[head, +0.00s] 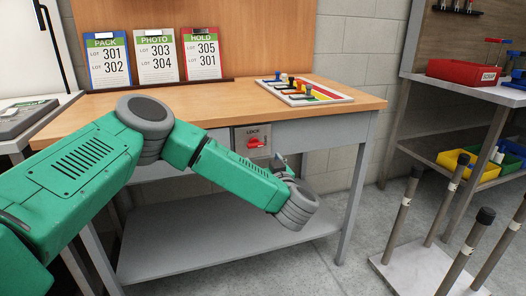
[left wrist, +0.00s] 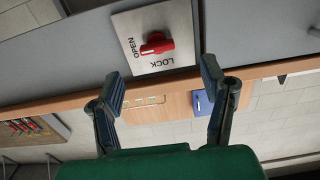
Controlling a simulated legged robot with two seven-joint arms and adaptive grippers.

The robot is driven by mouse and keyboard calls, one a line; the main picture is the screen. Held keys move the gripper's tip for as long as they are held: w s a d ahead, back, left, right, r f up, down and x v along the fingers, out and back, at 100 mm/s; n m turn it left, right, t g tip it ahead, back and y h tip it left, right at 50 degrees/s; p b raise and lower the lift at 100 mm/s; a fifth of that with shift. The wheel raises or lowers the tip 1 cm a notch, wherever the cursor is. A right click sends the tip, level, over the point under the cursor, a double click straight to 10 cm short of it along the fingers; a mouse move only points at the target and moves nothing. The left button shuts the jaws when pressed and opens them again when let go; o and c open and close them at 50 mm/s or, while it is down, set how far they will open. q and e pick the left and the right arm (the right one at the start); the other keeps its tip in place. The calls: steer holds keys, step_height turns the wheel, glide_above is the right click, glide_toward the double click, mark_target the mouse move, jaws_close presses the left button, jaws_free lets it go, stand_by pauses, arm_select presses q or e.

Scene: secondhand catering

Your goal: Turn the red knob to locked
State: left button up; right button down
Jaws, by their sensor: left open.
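The red knob (head: 256,143) sits on a grey plate (head: 239,147) on the front of the wooden bench. In the left wrist view the knob (left wrist: 157,44) lies between the printed words OPEN and LOCK, its bar running sideways and one end toward OPEN. My left gripper (left wrist: 162,85) is open, with the knob ahead of and between its fingers, apart from them. In the head view the left gripper (head: 281,164) is just right of and below the knob, partly hidden by my wrist. My right gripper is not in view.
The wooden bench top (head: 350,98) overhangs the plate. It holds lot cards (head: 157,57) and a coloured board with small pieces (head: 303,91). A stand with upright posts (head: 415,265) is on the floor at right. A shelf unit with a red bin (head: 462,72) stands behind.

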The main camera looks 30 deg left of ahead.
mark_target(257, 147)
arm_select(q)
steer(key=x, duration=0.2)
steer(key=b+x, duration=0.1)
steer(key=x, duration=0.2)
steer(key=b+x, duration=0.1)
steer(key=x, duration=0.2)
steer(key=shift+w+d+r, duration=0.1)
steer(key=shift+w, duration=0.35)
steer(key=shift+w+a, duration=0.2)
steer(key=shift+a, duration=0.45)
steer(key=shift+d, duration=0.2)
steer(key=shift+c, duration=0.5)
steer(key=shift+d, duration=0.1)
steer(key=c, duration=1.1)
